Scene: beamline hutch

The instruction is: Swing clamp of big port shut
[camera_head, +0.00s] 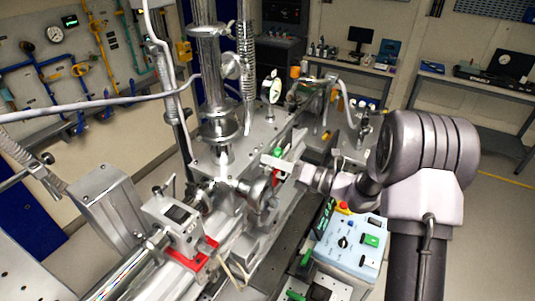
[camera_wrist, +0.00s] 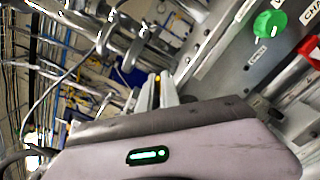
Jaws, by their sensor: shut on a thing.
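My gripper (camera_head: 281,163) reaches in from the right, beside the round metal port (camera_head: 258,192) on the beamline chamber. Its jaws are shut on a small part at the port, which I take to be the clamp; the jaws hide most of it. How far the clamp stands open cannot be made out. In the wrist view my gripper's fingers (camera_wrist: 166,90) show beyond the pale housing, close together, with a small yellow spot between them.
A tall vertical metal column (camera_head: 212,70) rises from the chamber behind the port. A blue control box (camera_head: 345,245) with buttons stands below my arm. A red-based fixture (camera_head: 192,258) is at front left. A round gauge (camera_head: 271,88) stands behind my gripper.

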